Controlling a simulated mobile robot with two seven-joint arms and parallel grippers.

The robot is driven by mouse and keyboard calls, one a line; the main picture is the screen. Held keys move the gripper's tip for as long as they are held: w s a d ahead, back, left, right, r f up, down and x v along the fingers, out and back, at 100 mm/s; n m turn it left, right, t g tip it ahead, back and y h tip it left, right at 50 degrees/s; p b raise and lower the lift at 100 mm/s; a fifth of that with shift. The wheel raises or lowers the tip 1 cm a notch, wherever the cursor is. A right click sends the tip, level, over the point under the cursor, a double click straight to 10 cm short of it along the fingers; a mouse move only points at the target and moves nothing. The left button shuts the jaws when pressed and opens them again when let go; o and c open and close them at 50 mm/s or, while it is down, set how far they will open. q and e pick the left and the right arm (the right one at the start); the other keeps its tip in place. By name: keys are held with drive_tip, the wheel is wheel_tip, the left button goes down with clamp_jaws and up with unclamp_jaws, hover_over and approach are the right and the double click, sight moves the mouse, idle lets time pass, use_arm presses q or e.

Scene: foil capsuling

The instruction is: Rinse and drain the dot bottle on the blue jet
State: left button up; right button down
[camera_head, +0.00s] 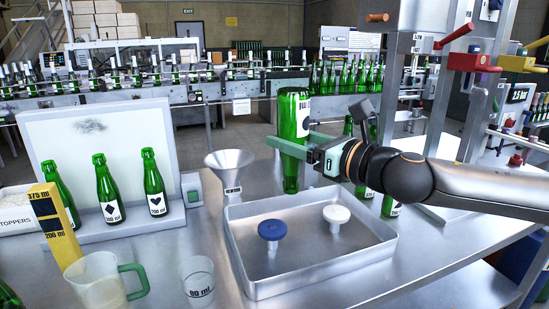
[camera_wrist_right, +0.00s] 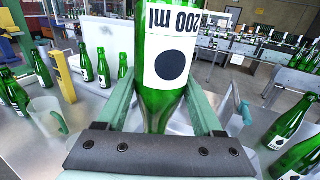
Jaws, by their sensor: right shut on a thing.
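The dot bottle (camera_head: 292,108) is green glass with a white label bearing a black dot and "200 ml". My right gripper (camera_head: 296,146) is shut around it, and the bottle is upside down, base up and neck pointing down. In the right wrist view, the dot bottle (camera_wrist_right: 170,60) fills the middle, between my right gripper's fingers (camera_wrist_right: 165,100). The blue jet (camera_head: 272,230) stands on the left in the metal tray (camera_head: 275,291). The bottle's lower end appears just above the tray's back edge in the head view, apart from the blue jet. My left gripper is not in view.
A white jet (camera_head: 336,215) stands right of the blue one. A funnel (camera_head: 230,167) is behind the tray's left side. Several green bottles (camera_head: 154,184) stand on a ledge at left. A measuring jug (camera_head: 103,281) and a 90 ml cup (camera_head: 197,283) are at the front left.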

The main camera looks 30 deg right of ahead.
drive_tip(key=shift+w+a+y, duration=0.1)
drive_tip(key=shift+a+y, duration=0.2)
drive_tip(key=shift+a, duration=0.3)
drive_tip(key=shift+w, duration=0.15)
drive_tip(key=shift+w+d+f+p, duration=0.2)
drive_tip(key=shift+w+f+p, duration=0.1)
drive_tip(key=shift+w+f, duration=0.15)
use_arm(q)
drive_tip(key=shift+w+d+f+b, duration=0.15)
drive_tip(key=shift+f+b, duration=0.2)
drive_tip(key=shift+b, duration=0.3)
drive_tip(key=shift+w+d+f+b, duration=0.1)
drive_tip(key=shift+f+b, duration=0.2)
drive_tip(key=shift+b, duration=0.3)
use_arm(e)
drive_tip(key=w+d+f, duration=0.1)
drive_tip(key=w+f, duration=0.5)
drive_tip(key=f, duration=0.5)
drive_tip(key=shift+w+d+f, duration=0.2)
drive_tip(key=shift+f, duration=0.15)
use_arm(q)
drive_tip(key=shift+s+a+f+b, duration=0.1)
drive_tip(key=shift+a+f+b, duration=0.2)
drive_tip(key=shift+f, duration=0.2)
use_arm(e)
drive_tip(key=shift+f, duration=0.45)
